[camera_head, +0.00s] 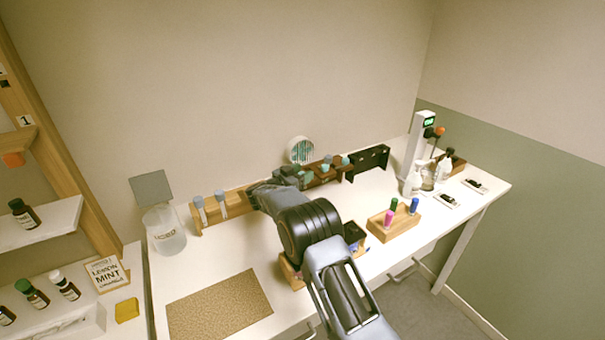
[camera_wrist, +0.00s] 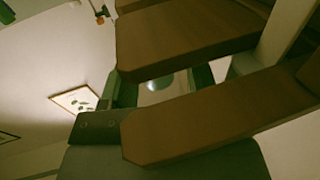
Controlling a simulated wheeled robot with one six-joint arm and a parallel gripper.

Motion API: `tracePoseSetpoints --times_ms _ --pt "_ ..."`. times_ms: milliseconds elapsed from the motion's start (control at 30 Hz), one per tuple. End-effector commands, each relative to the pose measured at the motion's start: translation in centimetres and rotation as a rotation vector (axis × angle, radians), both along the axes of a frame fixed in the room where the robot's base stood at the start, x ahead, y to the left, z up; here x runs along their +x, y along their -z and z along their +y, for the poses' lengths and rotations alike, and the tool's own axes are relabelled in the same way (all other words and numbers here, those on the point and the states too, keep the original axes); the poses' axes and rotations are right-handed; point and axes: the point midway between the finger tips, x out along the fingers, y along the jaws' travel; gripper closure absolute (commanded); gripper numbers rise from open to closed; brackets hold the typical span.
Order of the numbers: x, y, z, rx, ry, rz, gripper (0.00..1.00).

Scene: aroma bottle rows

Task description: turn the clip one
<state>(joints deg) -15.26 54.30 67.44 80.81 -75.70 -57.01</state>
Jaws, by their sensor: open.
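My gripper (camera_head: 288,178) is at the back of the white table, over a brown wooden rack (camera_head: 322,180) against the wall. The rack carries several small teal-topped pieces. In the wrist view, two brown boards (camera_wrist: 190,40), which look like parts of the rack, fill much of the picture. My gripper's fingers (camera_wrist: 163,84) show apart between the boards, with a pale rounded thing behind the gap. I cannot tell whether they touch anything. My arm hides part of the rack, and I cannot make out which piece is the clip.
A light wooden rack with grey-topped tubes (camera_head: 210,208) stands left of my gripper, and a dark rack (camera_head: 369,160) stands right. A glass jar (camera_head: 165,232), a cork mat (camera_head: 220,304) and a wooden block with coloured bottles (camera_head: 393,222) are on the table.

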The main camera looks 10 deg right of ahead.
Motion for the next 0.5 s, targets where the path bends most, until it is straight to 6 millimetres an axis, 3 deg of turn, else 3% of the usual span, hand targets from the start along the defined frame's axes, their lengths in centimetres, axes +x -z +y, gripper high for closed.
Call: tracePoseSetpoints --times_ms 267,500 --pt "-0.5 0.2 1.0 0.000 -0.002 0.001 0.46" --pt "-2.9 0.3 4.9 0.001 -0.004 0.001 0.46"
